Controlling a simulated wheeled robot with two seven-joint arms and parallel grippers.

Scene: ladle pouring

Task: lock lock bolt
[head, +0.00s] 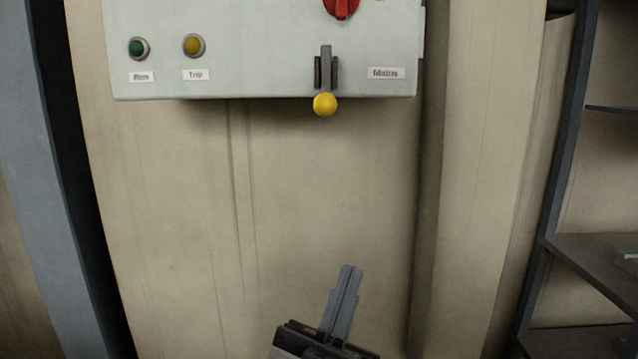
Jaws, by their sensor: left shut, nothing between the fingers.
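The lock bolt (325,70) is a dark vertical bar with a yellow ball knob (325,105) at its lower end. It sits between two dark guides at the bottom edge of a pale grey-green panel box (250,60), and the knob hangs just below that edge. My left gripper (349,271) is in the lower middle of the head view, well below the knob and apart from it. Its two grey fingers are together, pointing up, with nothing between them. My right gripper is not in view.
A red rotary handle (341,8) is cut off by the top edge, above the bolt. A green button (138,48) and an amber button (193,45) sit at the panel's left. Dark shelves (600,260) stand at the right. The beige wall below the panel is clear.

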